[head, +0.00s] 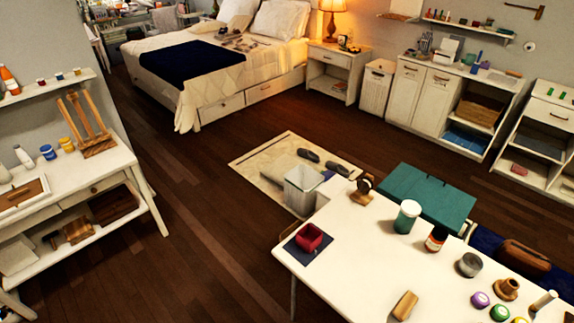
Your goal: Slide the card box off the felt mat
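The mat lies near the left corner of the white table (350,258) in the head view. The box is upright toward the back of the mat, and bare mat shows in front of it. What is inside the box is too small to tell. Neither of my grippers is in view.
A wooden stand (364,189) is behind. Table around the mat is clear; its left edge is close.

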